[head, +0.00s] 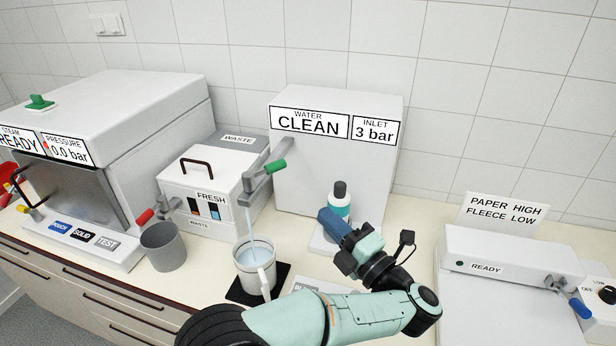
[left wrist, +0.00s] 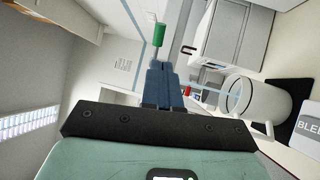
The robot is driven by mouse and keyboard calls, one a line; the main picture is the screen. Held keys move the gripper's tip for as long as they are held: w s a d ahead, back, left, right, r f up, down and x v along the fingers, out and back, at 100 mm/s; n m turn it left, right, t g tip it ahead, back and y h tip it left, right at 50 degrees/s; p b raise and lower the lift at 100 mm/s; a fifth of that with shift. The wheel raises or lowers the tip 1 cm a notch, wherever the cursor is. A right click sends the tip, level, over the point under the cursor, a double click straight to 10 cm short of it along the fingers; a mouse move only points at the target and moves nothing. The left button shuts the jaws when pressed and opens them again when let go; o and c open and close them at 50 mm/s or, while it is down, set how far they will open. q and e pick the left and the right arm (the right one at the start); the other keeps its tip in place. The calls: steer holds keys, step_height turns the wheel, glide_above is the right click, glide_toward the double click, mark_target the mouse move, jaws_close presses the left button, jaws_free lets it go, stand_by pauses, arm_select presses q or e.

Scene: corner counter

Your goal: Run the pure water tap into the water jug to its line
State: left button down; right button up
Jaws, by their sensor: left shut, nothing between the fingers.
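The white water jug (head: 249,279) stands on a black mat (head: 284,272) below the tap (head: 257,182). The tap's green handle (head: 276,166) is tilted up to the right, and a thin bluish stream (head: 248,219) runs from the spout into the jug. Bluish water shows inside; I cannot make out the line. My left gripper (head: 327,217) is shut and empty, in front of the water unit, right of the tap and apart from its handle. In the left wrist view its blue fingers (left wrist: 162,82) point toward the green handle (left wrist: 159,35), and the jug (left wrist: 262,100) lies to the right.
The water unit (head: 300,170) reads CLEAN, 3 bar. A capped bottle (head: 339,200) stands close behind my left gripper. A grey cup (head: 162,247) and the FRESH/WASTE box (head: 190,182) are to the left. A sealer (head: 500,262) marked READY is to the right.

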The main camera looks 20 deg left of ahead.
mark_target(279, 170)
arm_select(q)
steer(key=p+x, duration=0.4)
steer(key=x, duration=0.9)
steer(key=shift+s+a+r, duration=0.1)
steer(key=shift+s, duration=0.15)
steer(key=shift+w+a, duration=0.2)
steer(key=shift+a, duration=0.05)
arm_select(e)
steer(key=r, duration=0.1)
steer(key=w+r, duration=0.1)
steer(key=r, duration=0.1)
steer(key=w+r, duration=0.1)
steer(key=r, duration=0.1)
steer(key=shift+w, duration=0.15)
arm_select(q)
steer(key=shift+a, duration=0.1)
